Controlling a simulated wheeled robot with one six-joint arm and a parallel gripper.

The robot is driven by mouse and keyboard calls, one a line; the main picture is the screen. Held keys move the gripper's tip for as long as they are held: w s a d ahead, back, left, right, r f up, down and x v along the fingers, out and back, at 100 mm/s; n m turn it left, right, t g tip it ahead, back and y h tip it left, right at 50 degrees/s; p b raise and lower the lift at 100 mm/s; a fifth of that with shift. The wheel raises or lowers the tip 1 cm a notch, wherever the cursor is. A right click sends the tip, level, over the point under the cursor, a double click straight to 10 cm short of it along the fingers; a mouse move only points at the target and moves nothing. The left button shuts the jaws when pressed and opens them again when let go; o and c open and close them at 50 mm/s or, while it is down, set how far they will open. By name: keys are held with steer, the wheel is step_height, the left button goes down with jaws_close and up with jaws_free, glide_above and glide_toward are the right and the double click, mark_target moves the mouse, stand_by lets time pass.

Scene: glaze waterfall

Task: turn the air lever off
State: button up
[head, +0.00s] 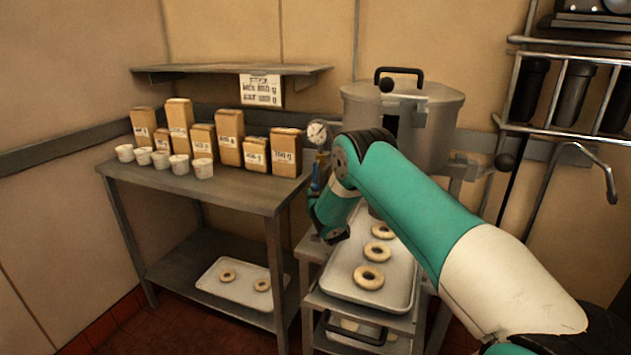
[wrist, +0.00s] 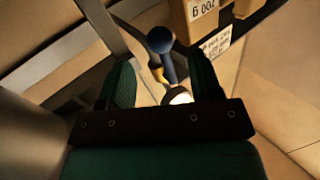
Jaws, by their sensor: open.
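The air lever is a blue handle with a round knob (wrist: 160,40) on a brass-coloured stem in the wrist view. In the head view a small blue part (head: 315,180) shows below the round gauge (head: 317,132), just left of my arm. My gripper (wrist: 160,66) is open, with one green finger on each side of the lever in the wrist view. I see no finger touching it, and cannot tell how deep the lever sits between them. The gauge's pale face (wrist: 179,96) is partly hidden by my gripper body. My wrist hides the lever's base in the head view.
A large steel pot (head: 428,115) stands behind my arm. A tray of ring-shaped pieces (head: 345,285) lies on the cart below. Paper bags (head: 229,137) and white cups (head: 202,168) stand on the left table, bags close to the lever. A shelf (head: 232,69) hangs above.

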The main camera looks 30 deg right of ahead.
mark_target(316, 189)
steer(key=shift+x, duration=3.05)
steer(key=shift+c, duration=0.2)
jaws_close()
